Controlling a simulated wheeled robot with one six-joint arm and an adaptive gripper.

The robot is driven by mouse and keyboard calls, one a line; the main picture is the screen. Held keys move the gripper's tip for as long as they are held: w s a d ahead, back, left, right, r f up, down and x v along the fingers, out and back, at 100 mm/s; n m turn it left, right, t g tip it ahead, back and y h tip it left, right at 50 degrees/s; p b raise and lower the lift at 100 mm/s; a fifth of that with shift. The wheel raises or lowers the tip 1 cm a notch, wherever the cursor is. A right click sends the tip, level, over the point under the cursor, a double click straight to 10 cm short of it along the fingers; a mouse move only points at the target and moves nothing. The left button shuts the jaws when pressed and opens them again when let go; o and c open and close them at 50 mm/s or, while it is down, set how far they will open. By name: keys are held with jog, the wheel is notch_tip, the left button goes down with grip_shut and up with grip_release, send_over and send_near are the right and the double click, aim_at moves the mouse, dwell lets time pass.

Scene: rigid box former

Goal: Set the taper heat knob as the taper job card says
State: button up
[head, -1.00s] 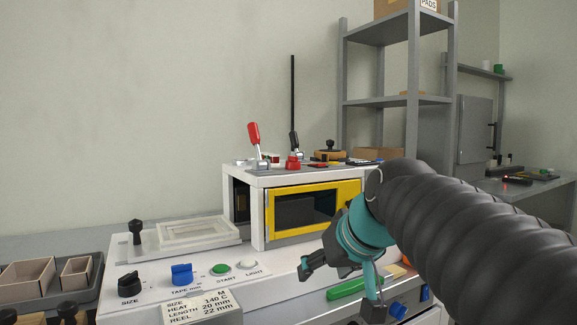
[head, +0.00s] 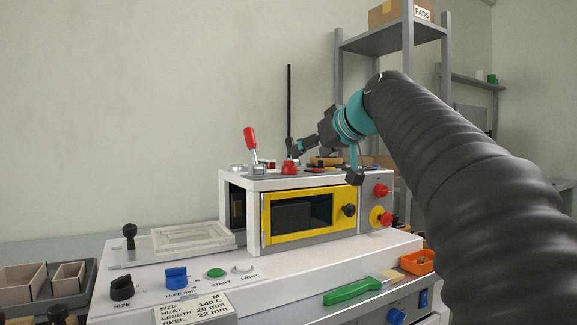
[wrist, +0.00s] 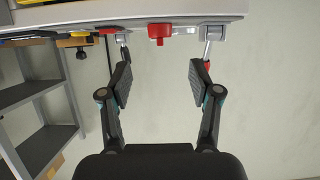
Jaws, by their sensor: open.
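The job card (head: 195,307) stands at the front of the white machine and reads SIZE M, HEAT 140 C, LENGTH 20 mm, REEL 22 mm. No knob has a readable HEAT label, so I cannot tell which is the heat knob. Knobs in the head view are a black one by SIZE (head: 122,287), a blue one by TAPE mm (head: 176,278), a blue one on the lower front (head: 397,316), and a red one (head: 382,190) above a red-and-yellow one (head: 381,217). My gripper (head: 293,149) is open and empty above the machine top; it also shows in the wrist view (wrist: 158,85).
A red-handled lever (head: 250,139) and a red knob (head: 290,167) stand on the machine top near my gripper. The yellow-framed door (head: 267,222) is closed. A grey shelf (head: 340,90) stands behind.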

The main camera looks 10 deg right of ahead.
aim_at(293, 163)
jog(key=x, duration=0.9)
jog(key=shift+w+a+f+p, duration=0.1)
jog(key=shift+w+f+p, duration=0.1)
jog(key=shift+w+p, duration=0.15)
jog(key=c, duration=1.1)
